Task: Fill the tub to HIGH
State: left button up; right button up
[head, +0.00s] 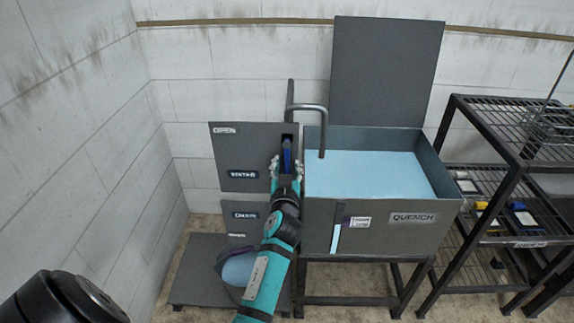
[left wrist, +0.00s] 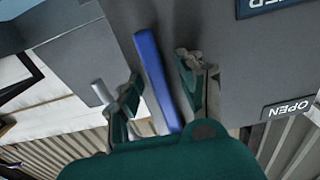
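The grey tub (head: 410,238) labelled QUENCH holds light blue water (head: 370,175), its surface below the rim. A narrow gauge strip (head: 336,238) on its front is light blue, with a small label (head: 360,221) beside it too small to read. A blue lever (head: 287,155) points up in a slot of the grey panel (head: 233,155), near the OPEN label (head: 224,130). My left gripper (head: 287,168) is open at the lever. In the left wrist view the blue lever (left wrist: 157,80) stands between the spread fingers, with gaps on both sides. My right gripper is out of view.
A grey spout pipe (head: 313,108) hangs over the tub, and the raised lid (head: 388,70) stands behind it. A lower panel (head: 240,214) and a dark floor plate (head: 195,285) lie left. A black rack (head: 495,200) stands right.

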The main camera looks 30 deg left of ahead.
pick_arm(q)
jog(key=c, duration=0.7)
grip_shut()
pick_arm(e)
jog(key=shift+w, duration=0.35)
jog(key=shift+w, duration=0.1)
pick_arm(q)
jog(key=shift+a, duration=0.15)
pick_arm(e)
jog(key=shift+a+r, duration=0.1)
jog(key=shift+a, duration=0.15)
